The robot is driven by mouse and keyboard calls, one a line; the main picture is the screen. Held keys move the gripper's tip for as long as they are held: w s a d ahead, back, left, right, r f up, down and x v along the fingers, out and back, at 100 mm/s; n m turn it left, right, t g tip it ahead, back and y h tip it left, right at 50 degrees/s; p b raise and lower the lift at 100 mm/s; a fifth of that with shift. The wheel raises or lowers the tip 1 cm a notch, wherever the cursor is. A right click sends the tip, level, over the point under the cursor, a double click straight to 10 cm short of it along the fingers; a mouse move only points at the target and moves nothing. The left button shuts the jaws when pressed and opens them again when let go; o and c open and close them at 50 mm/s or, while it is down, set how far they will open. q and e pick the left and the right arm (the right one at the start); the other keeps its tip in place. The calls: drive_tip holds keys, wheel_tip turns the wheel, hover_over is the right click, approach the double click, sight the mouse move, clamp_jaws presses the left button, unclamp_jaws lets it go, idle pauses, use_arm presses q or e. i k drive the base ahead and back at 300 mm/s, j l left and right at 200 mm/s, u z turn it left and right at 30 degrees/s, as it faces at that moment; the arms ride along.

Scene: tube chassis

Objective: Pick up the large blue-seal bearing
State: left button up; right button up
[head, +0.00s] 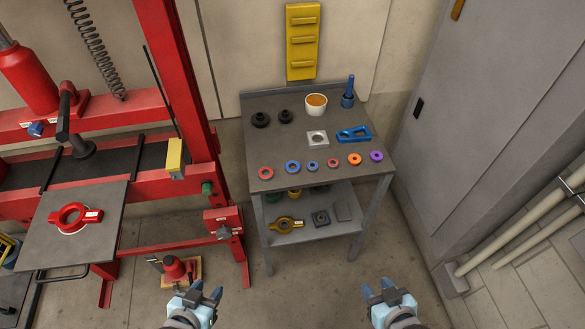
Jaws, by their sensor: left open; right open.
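The large blue-seal bearing (293,167) lies flat near the front edge of the grey table top (300,147), in a row of ring-shaped bearings. It is a blue ring with a lighter centre. A smaller blue ring (313,165) lies just to its right. My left gripper (207,291) is open and empty, low in the view, in front of the table and to its left. My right gripper (378,289) is open and empty, low in the view, in front and to the right. Both are well apart from the bearing.
A red ring (266,173) lies left of the bearing; red, orange (354,159) and purple rings lie right. Behind are a white cup (316,105), a metal block (317,139) and a blue frame (353,134). A red press (180,90) stands left, a grey cabinet (480,100) right.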

sight(292, 172)
drive_tip(key=i+l, duration=0.55)
drive_tip(key=i+l+u, duration=0.1)
drive_tip(key=u, duration=0.35)
drive_tip(key=l+u, duration=0.2)
drive_tip(key=u, duration=0.2)
drive_tip(key=i+l+u, duration=0.1)
drive_tip(key=u, duration=0.35)
drive_tip(key=i+l+u, duration=0.2)
drive_tip(key=l, duration=0.45)
drive_tip(key=k, duration=0.1)
